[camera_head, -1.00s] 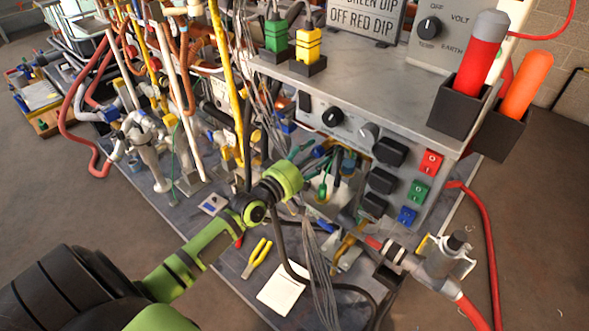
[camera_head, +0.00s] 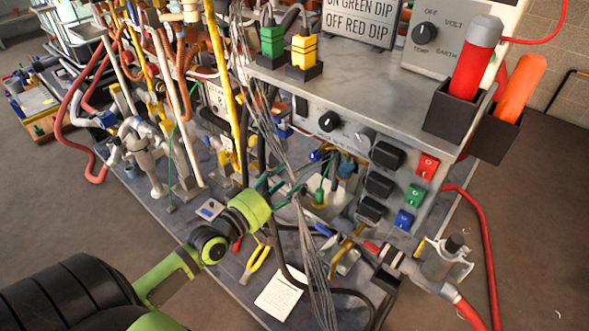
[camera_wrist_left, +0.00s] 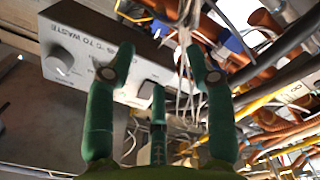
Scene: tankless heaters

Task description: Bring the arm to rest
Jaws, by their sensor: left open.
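My left arm comes in from the lower left of the head view. Its left gripper (camera_head: 284,181) has dark green fingers, spread apart and empty, above the bench in front of the control box. In the left wrist view, the left gripper (camera_wrist_left: 161,58) shows two long green fingers wide apart with a shorter one between them. Nothing is held between them. A grey box with a knob (camera_wrist_left: 60,62) and a bundle of thin grey wires lie beyond the fingers. My right gripper is not in view.
A grey control box (camera_head: 385,95) with switches stands at the right, with red and orange cylinders in holders. Pipes and hoses crowd the left. Hanging wires (camera_head: 305,240) pass near my gripper. Yellow pliers (camera_head: 257,261) and a white paper (camera_head: 279,295) lie on the bench.

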